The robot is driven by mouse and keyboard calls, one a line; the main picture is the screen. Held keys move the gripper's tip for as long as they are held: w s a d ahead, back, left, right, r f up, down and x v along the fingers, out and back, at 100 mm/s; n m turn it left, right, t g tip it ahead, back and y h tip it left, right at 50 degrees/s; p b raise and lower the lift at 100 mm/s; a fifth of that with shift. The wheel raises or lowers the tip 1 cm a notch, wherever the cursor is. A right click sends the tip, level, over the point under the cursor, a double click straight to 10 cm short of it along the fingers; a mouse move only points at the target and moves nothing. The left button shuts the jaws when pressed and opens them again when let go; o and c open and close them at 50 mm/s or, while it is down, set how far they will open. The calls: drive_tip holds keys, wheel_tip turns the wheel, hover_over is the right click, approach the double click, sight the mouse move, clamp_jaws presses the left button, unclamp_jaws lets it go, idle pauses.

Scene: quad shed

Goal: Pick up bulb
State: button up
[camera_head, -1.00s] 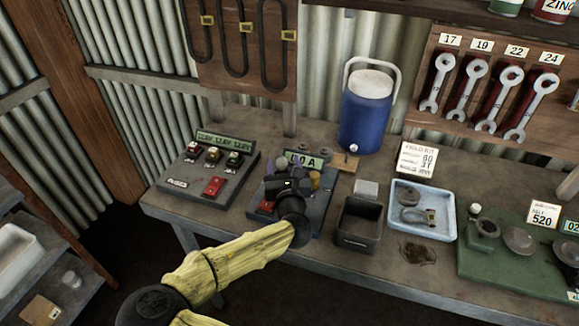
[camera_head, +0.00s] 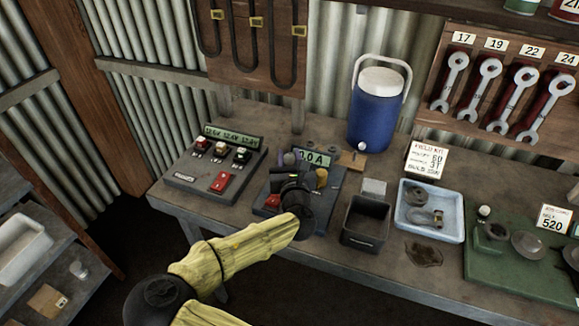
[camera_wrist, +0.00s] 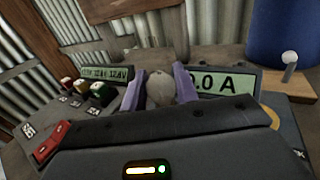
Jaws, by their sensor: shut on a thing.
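The bulb (camera_wrist: 160,89) is a rounded, dull grey-beige thing between the two purple fingers of my gripper (camera_wrist: 159,92) in the wrist view. The fingers touch it from both sides, and its lower part is hidden behind my gripper's dark body. In the head view the bulb (camera_head: 289,158) shows as a small grey round shape above my wrist. My gripper (camera_head: 292,161) is shut on it, over the dark test unit (camera_head: 330,192) with a green display (camera_head: 316,159). The wrist view shows that display (camera_wrist: 220,84) reading 0.0 A.
Left is a panel (camera_head: 190,187) with coloured terminals and a red switch. Right are an empty black bin (camera_head: 365,240), a pale blue tray (camera_head: 455,233) with metal parts, and a green mat (camera_head: 500,280). A blue cooler (camera_head: 378,115) stands behind. The bench's front left is clear.

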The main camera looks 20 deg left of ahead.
sight(289, 153)
wheel_tip(289, 153, up, 10)
drive_tip(key=shift+s+a+f, duration=0.1)
drive_tip(key=shift+s+a, duration=0.05)
drive_tip(key=shift+w+d, duration=0.2)
drive_tip(key=shift+s, duration=0.1)
idle(0.3)
idle(0.4)
